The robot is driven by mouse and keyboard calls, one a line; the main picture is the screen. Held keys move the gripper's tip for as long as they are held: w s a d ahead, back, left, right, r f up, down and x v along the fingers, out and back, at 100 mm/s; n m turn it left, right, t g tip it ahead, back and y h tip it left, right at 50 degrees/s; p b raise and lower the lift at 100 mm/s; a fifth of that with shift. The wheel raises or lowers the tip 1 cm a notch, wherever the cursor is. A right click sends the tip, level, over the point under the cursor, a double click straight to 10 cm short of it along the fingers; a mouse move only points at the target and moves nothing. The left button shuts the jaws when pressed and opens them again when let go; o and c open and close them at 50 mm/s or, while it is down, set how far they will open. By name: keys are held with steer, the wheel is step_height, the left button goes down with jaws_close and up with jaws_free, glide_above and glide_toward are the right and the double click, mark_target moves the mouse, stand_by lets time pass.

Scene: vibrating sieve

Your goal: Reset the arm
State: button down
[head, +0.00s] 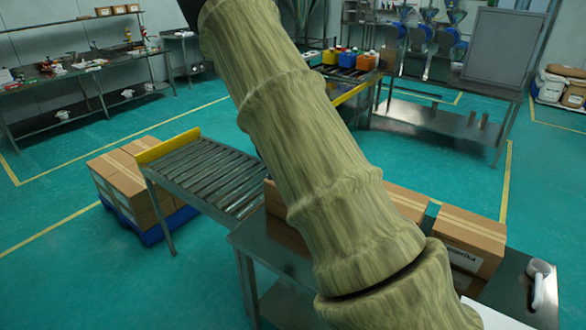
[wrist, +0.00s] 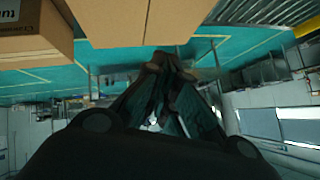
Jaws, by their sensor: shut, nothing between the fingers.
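My arm, in a greenish wood-like cover, crosses the middle of the head view from top left to bottom right. My gripper is not seen in the head view. In the wrist view my gripper (wrist: 163,66) shows dark, its fingertips close together and nothing between them. Cardboard boxes (wrist: 120,22) fill the top of that view, which looks upside down. I cannot tell whether the fingertips touch a box.
A metal table (head: 278,252) holds cardboard boxes (head: 470,236) and a white scoop-like object (head: 539,270). A roller conveyor (head: 215,178) stands behind it, beside boxes on a blue pallet (head: 165,228). Coloured bins (head: 347,57) sit further back. Green floor (head: 60,270) at left is clear.

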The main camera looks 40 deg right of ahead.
steer(key=shift+w+v, duration=0.15)
steer(key=shift+v, duration=0.55)
steer(key=shift+w+v, duration=0.15)
steer(key=shift+v, duration=0.55)
steer(key=shift+a, duration=0.1)
steer(key=s+a+f+n+g+y+b, duration=0.1)
steer(key=s+a+f+n, duration=0.2)
steer(key=s+a+f, duration=0.45)
steer(key=s+a+f+n+y, duration=0.1)
steer(key=s+a+f+n, duration=0.25)
steer(key=f, duration=0.75)
steer(key=s+a+f+n+g+y+b, duration=0.1)
steer(key=s+a+f+n, duration=0.2)
steer(key=s+a+f, duration=0.5)
steer(key=s+a+f+n+g+y+b, duration=0.1)
steer(key=s+a+f+n, duration=0.3)
steer(key=s+a, duration=0.7)
steer(key=s+a+f+n+g+y, duration=0.1)
steer(key=s+a+f+n+y, duration=0.3)
steer(key=s+a+f, duration=0.4)
steer(key=s+a, duration=0.3)
steer(key=s, duration=0.2)
steer(key=shift+a+f+g+y+b, duration=0.15)
steer(key=shift+g+y+b, duration=0.15)
steer(key=shift+g+b, duration=0.1)
steer(key=shift+s, duration=0.2)
